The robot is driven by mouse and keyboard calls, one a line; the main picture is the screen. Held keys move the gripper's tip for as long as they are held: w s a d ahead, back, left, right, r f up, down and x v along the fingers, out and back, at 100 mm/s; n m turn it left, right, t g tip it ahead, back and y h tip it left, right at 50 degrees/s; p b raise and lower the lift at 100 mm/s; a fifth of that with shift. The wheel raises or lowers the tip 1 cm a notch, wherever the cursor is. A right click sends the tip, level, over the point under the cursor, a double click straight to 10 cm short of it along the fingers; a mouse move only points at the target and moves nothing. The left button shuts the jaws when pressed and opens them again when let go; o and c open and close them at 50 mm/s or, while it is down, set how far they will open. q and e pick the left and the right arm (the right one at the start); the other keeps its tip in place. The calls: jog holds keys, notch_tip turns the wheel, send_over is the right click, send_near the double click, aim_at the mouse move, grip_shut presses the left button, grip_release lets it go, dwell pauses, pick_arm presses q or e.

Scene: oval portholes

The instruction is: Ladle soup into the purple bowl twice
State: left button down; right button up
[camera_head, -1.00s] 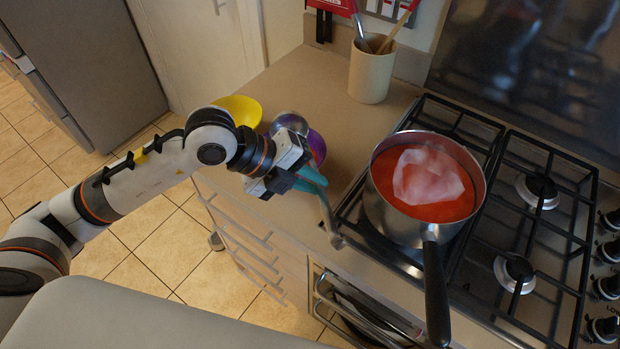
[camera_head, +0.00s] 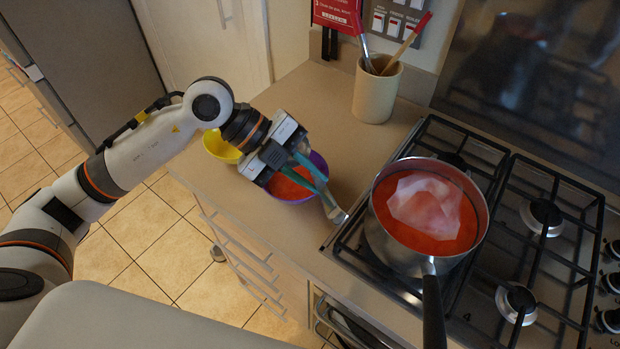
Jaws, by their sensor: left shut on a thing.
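The purple bowl (camera_head: 319,162) stands on the counter left of the stove, partly covered by my left gripper, with red soup in it. My left gripper (camera_head: 286,164) is above the bowl, shut on the teal handle of the ladle (camera_head: 313,174). A shiny metal end of the ladle points down to the right, toward the counter's front edge beside the stove. I cannot tell whether more of the ladle is hidden behind the gripper. The steel pot (camera_head: 397,255) of red soup sits on the stove, with a pale patch on the soup. My right gripper is not in view.
A yellow bowl (camera_head: 218,147) stands left of the purple bowl, partly behind my arm. A beige utensil crock (camera_head: 375,93) stands at the back. The pot's black handle (camera_head: 433,312) sticks out toward the front. Counter between bowl and crock is clear.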

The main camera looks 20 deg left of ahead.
pick_arm(q)
jog(key=w+a+r+n+g+h+p, duration=0.35)
jog(key=w+r+g+p, duration=0.2)
jog(key=w+r, duration=0.2)
notch_tip(320, 180, up, 11)
jog(key=n+h+p, duration=0.1)
jog(key=p, duration=1)
jog(key=shift+s+d+n+g+h, duration=0.15)
jog(key=shift+s+n+g+h, duration=0.05)
jog(key=shift+n+g+h, duration=0.2)
jog(key=shift+f, duration=0.15)
